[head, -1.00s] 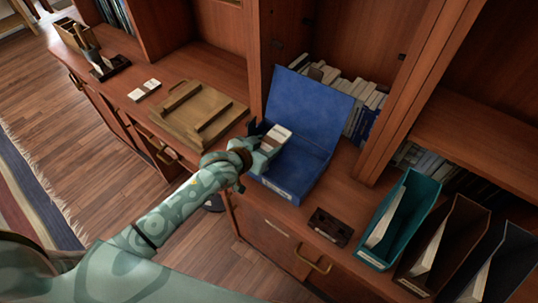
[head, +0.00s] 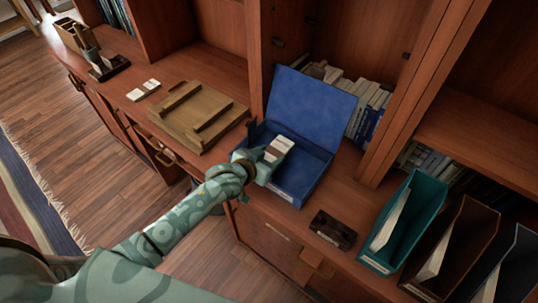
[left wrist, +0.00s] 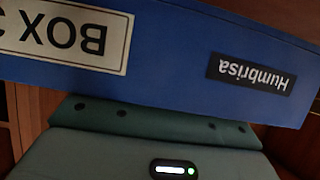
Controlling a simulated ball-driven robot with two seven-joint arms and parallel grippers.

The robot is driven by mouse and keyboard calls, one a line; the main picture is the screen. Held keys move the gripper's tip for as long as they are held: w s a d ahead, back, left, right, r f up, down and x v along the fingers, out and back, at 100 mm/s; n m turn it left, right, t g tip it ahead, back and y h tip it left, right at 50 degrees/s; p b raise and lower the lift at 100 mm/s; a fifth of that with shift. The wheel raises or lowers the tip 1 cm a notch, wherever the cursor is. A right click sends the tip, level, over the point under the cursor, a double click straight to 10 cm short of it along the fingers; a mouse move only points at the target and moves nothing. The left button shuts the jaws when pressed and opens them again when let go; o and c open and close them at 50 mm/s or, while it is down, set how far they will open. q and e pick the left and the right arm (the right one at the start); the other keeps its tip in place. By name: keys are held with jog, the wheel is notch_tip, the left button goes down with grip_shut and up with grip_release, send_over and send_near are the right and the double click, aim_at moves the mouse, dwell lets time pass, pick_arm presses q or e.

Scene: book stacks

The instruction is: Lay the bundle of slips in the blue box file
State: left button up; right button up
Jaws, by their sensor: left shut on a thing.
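The blue box file (head: 316,108) stands open on the cabinet top, its lid leaning up at the back. My left gripper (head: 271,152) is shut on the bundle of slips (head: 279,147), a pale block with a brown band. The bundle is over the left part of the open box; I cannot tell whether it touches the box floor. In the left wrist view the box file's front wall (left wrist: 185,55) fills the upper part, with upside-down labels. The bundle and fingertips are hidden there. My right gripper is out of view.
A wooden press board (head: 198,115) lies left of the box. A dark cassette (head: 333,230) lies at its right front. Teal (head: 408,222) and brown (head: 458,245) magazine files stand further right. Books (head: 365,105) stand behind the lid.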

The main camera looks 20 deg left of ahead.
pick_arm(q)
jog(key=o, duration=1)
jog(key=shift+s+f, duration=0.15)
jog(key=shift+f, duration=0.25)
jog(key=shift+r, duration=0.25)
jog(key=shift+w+r+p+v, duration=0.15)
jog(key=shift+p+v, duration=0.6)
jog(key=shift+v, duration=1.3)
jog(key=shift+r+p+v, duration=0.2)
jog(key=shift+p+v, duration=0.5)
jog(key=shift+v, duration=1.35)
jog(key=shift+w+r+p+v, duration=0.15)
jog(key=shift+p+v, duration=0.6)
jog(key=shift+v, duration=1.3)
